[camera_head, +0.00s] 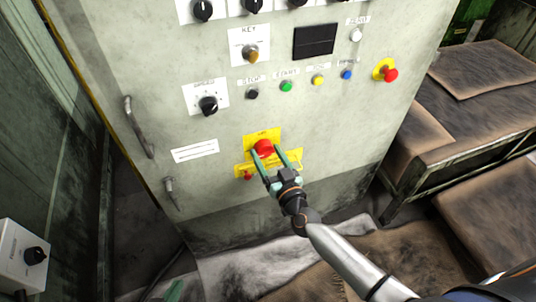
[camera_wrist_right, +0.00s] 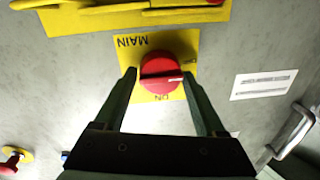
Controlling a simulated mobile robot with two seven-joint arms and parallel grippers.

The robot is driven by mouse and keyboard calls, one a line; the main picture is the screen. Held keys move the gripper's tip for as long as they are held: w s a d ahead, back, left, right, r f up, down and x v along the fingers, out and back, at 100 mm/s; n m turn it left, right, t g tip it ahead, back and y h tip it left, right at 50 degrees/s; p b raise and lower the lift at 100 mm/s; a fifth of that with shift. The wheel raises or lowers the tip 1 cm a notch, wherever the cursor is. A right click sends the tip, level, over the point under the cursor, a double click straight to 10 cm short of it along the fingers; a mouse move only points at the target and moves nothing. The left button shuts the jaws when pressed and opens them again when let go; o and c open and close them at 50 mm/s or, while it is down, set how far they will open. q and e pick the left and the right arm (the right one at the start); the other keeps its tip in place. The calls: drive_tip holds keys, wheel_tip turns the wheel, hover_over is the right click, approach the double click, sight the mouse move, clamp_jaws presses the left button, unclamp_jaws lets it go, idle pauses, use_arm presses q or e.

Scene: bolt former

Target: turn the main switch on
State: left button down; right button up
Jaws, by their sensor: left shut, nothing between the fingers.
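The main switch is a red rotary knob (camera_head: 263,148) on a yellow plate (camera_head: 251,140) low on the grey cabinet front. In the right wrist view the knob (camera_wrist_right: 160,72) has a white mark pointing right; the plate reads MAIN, with ON below the knob. My right gripper (camera_head: 264,151) is open, its two green fingers on either side of the knob. In the wrist view a small gap shows at the left finger; contact at the right one is unclear. Only a teal tip of my left gripper (camera_head: 175,290) shows at the bottom edge, empty and shut, away from the cabinet.
A red emergency button (camera_head: 390,75) and a row of small buttons (camera_head: 286,87) sit above. Metal handles (camera_head: 138,127) stick out at the cabinet's left. Worn brown-topped benches (camera_head: 490,80) stand at right.

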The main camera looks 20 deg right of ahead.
drive_tip(key=c, duration=0.9)
use_arm(q)
drive_tip(key=shift+s+f, duration=0.1)
drive_tip(key=shift+f, duration=0.1)
